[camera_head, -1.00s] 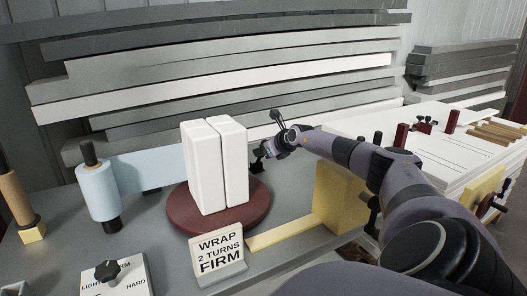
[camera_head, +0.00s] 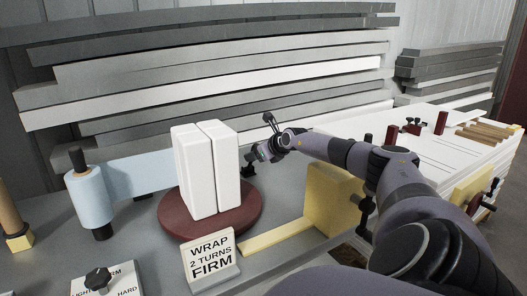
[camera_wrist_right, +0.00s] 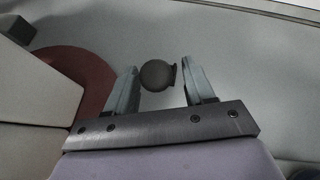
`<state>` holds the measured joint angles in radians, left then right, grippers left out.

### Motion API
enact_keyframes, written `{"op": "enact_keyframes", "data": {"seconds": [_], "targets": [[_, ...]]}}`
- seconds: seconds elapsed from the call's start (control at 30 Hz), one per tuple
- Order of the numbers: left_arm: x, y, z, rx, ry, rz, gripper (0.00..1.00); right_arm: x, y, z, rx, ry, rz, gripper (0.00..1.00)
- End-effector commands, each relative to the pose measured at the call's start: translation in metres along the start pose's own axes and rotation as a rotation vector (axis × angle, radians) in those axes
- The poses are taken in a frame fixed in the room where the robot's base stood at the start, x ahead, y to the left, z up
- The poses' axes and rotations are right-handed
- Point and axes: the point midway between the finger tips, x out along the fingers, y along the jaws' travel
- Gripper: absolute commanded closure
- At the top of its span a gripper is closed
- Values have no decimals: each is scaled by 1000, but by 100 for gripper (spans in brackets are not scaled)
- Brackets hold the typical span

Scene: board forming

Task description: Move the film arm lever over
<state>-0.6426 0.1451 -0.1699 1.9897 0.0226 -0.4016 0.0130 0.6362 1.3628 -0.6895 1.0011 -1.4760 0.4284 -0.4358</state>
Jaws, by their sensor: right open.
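A dark round knob (camera_wrist_right: 157,75), which I take to be the end of the film arm lever, shows in the right wrist view. It sits between the two fingertips of my right gripper (camera_wrist_right: 152,85), with visible gaps to both fingers. The gripper is open. In the head view my right gripper (camera_head: 261,153) is just right of two upright white boards (camera_head: 208,170) on a dark red turntable (camera_head: 175,218). A small black part (camera_head: 249,168) shows under it; the lever's shape is mostly hidden there. My left gripper is in neither view.
A pale blue film roll (camera_head: 86,195) stands at left, its film reaching behind the boards. A "WRAP 2 TURNS FIRM" sign (camera_head: 211,259) stands in front of the turntable. A yellow block (camera_head: 333,198) is at right, below my arm. A dial knob (camera_head: 97,279) is at lower left.

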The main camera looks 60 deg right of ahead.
Motion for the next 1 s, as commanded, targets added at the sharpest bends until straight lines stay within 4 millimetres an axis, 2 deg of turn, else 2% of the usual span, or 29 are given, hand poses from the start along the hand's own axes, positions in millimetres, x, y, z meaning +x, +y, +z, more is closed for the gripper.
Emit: {"op": "enact_keyframes", "data": {"seconds": [0.5,0.7,1.0], "targets": [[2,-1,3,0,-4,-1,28,-50,1,-1,-4,4,2,47],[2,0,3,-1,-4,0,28,-59,2,-1,-1,4,4,47],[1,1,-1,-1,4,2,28,-61,2,-1,0,3,3,47]]}}
